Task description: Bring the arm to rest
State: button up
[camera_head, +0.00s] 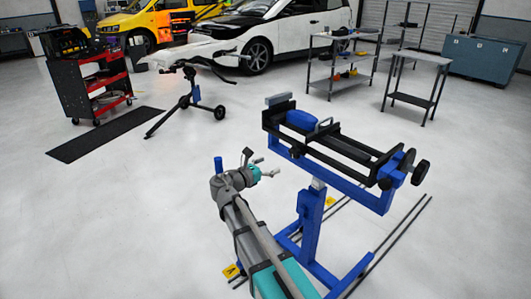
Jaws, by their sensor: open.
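My arm rises from the bottom of the head view, with grey and teal links. My gripper (272,173) is at its far end, small and dark, pointing right. Its jaws are open and I see nothing between them. It is left of the blue and black stand (330,165) and looks apart from it. The fingers are too small to make out finely.
The stand carries a blue object (300,120) and black knobs. A red and black tool cart (92,85), a black mat (105,133), a wheeled stand (192,95), a white car (285,30) and metal tables (415,80) stand further back. Open floor lies left.

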jog(key=s+d+f+m+g+y, duration=0.85)
jog(key=s+d+f+m, duration=0.45)
jog(key=f+m, duration=0.35)
jog(key=s+a+f+m+g+y, duration=0.2)
jog(key=s+a+m+y, duration=0.3)
jog(key=s+m, duration=0.4)
notch_tip(320, 180, up, 22)
jog(key=d+y+p, duration=0.1)
jog(key=p, duration=2.1)
jog(key=shift+r, duration=0.15)
